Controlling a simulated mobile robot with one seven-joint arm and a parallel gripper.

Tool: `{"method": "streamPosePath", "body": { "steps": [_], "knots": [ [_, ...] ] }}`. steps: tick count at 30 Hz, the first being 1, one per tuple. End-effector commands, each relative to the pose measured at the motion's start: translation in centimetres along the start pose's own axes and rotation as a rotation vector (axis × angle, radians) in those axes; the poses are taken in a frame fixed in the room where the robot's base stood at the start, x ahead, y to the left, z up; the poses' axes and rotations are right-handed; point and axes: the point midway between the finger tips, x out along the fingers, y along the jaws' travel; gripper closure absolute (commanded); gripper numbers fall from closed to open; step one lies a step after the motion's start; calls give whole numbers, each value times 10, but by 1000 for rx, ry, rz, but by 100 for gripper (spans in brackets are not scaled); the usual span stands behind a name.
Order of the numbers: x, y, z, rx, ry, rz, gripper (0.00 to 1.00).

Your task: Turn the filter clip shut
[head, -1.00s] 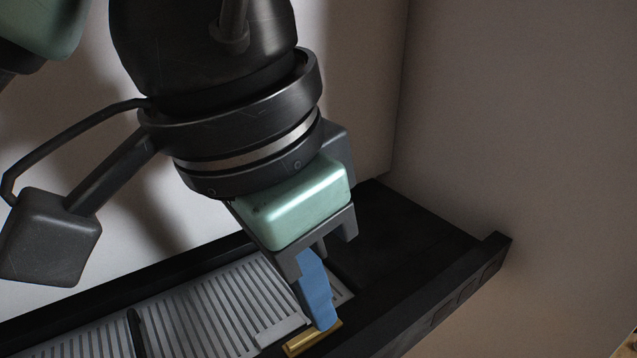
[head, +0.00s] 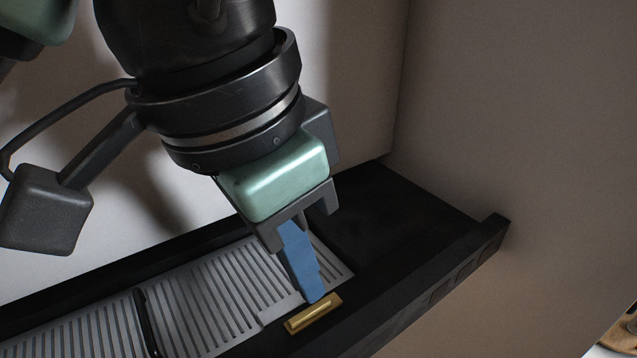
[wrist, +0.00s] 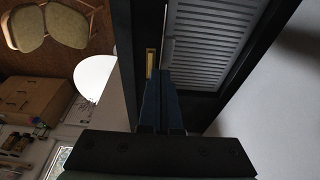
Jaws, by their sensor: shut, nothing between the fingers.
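The filter clip is a small brass bar (head: 314,313) on the black front rim of the hood, beside the front edge of the grey slatted filter (head: 225,288). It also shows in the wrist view as a narrow brass strip (wrist: 150,62) just beyond the fingertips. My gripper (head: 315,298) has blue fingers, which are shut with nothing between them. Its tips are close behind the clip in the head view, over the filter's edge. I cannot tell whether they touch it.
The black hood frame (head: 420,290) runs along the wall, with a plain dark panel (head: 390,215) to the right of the filter. A black handle (head: 146,322) lies across the filter.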

Motion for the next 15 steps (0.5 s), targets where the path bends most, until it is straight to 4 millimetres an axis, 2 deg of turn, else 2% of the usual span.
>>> {"method": "streamPosePath", "body": {
  "steps": [15],
  "knots": [
    [-2, -4, 4, 0, 0, 1, 100]
  ]
}}
